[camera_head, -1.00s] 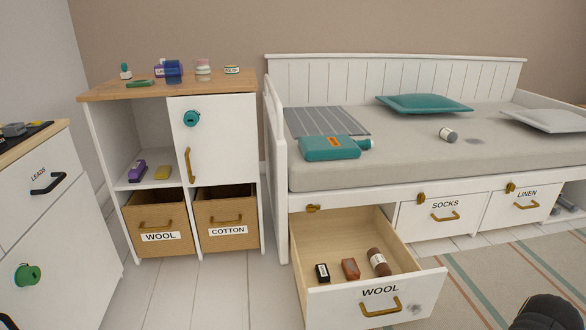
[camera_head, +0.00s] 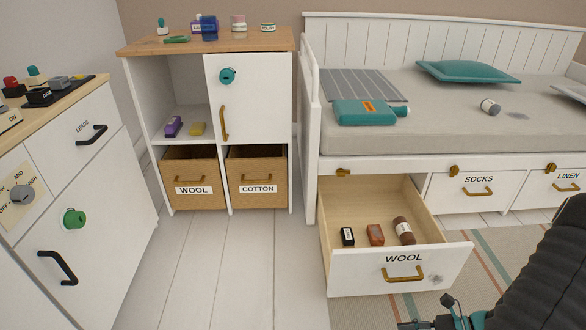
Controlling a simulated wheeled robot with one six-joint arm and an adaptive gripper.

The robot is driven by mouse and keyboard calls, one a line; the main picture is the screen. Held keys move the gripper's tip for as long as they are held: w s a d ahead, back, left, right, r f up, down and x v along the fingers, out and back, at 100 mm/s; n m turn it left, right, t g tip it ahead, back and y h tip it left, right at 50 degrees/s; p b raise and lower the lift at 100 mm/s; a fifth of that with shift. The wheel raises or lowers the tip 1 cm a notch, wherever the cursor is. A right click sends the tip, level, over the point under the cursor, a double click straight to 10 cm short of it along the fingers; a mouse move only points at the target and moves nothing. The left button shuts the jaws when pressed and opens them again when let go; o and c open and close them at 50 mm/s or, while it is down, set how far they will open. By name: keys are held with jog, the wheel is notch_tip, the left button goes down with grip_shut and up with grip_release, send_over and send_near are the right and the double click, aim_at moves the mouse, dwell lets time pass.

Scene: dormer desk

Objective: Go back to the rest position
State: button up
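My arm shows as a dark, ribbed sleeve at the lower right of the head view. My gripper (camera_head: 448,318) is at the bottom edge, in front of the open drawer marked WOOL (camera_head: 348,280). Its fingers are mostly cut off by the frame, so I cannot tell whether they are open or shut. The drawer is pulled out from under the daybed (camera_head: 450,136). Inside it lie a black item (camera_head: 347,236), an orange-brown item (camera_head: 375,235) and a brown bottle (camera_head: 404,231).
A cabinet (camera_head: 250,130) with a round teal knob and WOOL and COTTON boxes stands left of the bed. A white desk unit (camera_head: 85,220) is at the left. Bare floor (camera_head: 230,270) lies between it and the drawer. A teal bottle (camera_head: 365,112) lies on the mattress.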

jog(key=s+a+r+n+g+h+p, duration=0.1)
jog(key=a+r+n+h+p, duration=0.1)
jog(key=r+n+h, duration=0.65)
jog(key=s+a+r+n+g+h+p, duration=0.1)
jog(key=r+n+g+h, duration=0.15)
jog(key=r+n, duration=0.95)
jog(key=s+a+r+n+t+h+p, duration=0.1)
jog(key=a+r, duration=0.4)
jog(key=r, duration=0.5)
jog(key=s+a+r+n+t+h+p, duration=0.1)
jog(key=a+r+t, duration=0.4)
jog(key=r, duration=0.6)
jog(key=shift+s+a+r+n+t+p, duration=0.15)
jog(key=shift+s+a+n+t+p, duration=0.2)
jog(key=shift+s+n+t+p, duration=0.35)
